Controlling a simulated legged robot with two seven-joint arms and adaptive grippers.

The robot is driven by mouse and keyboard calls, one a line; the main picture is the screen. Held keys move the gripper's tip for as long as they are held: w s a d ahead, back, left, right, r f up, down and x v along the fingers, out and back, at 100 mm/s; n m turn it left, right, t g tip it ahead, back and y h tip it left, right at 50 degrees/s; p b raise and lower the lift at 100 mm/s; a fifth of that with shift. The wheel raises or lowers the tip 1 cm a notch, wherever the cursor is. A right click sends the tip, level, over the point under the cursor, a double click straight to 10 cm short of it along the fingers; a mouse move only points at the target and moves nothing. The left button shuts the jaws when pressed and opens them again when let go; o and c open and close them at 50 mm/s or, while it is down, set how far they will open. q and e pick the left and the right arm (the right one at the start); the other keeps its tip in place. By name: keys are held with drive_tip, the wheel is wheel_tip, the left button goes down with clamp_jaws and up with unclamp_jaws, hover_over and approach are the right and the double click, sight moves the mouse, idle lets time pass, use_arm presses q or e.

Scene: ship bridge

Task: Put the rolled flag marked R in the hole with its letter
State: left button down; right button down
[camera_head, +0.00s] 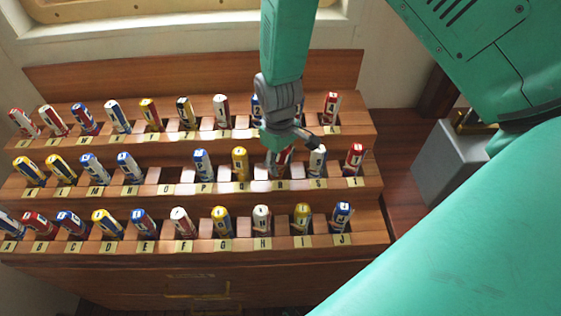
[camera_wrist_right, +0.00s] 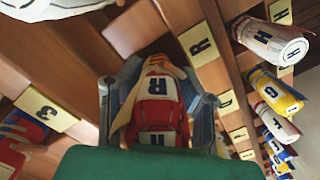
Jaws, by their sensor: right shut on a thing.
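The rolled flag marked R (camera_wrist_right: 158,87) is red and white with a dark letter R on a white panel. In the wrist view my right gripper (camera_wrist_right: 160,72) is shut on it, a finger on each side. In the head view, the flag (camera_head: 279,163) shows partly behind my right gripper (camera_head: 292,141), over the middle step of the rack. The letter plate R (camera_head: 281,185) lies just in front of it. The gripper hides the flag's upper part, and I cannot tell whether its lower end is inside the hole. My left gripper is not in view.
The three-step wooden rack (camera_head: 200,262) holds several rolled flags in lettered holes. The flag in hole S (camera_head: 317,160) stands close to the right of my gripper, and a yellow flag (camera_head: 240,163) stands to its left. A grey box (camera_head: 450,155) stands at right.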

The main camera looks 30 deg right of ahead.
drive_tip(key=c, duration=1.3)
unclamp_jaws()
drive_tip(key=shift+w+a, duration=0.15)
drive_tip(key=shift+a, duration=0.05)
drive_tip(key=shift+o, duration=1.4)
drive_tip(key=shift+d+f, duration=0.1)
drive_tip(key=shift+r, duration=0.25)
drive_tip(key=r, duration=1.1)
drive_tip(key=shift+w+d+r, duration=0.1)
drive_tip(key=shift+w+r, duration=0.1)
drive_tip(key=shift+w, duration=0.15)
drive_tip(key=shift+s+f, duration=0.1)
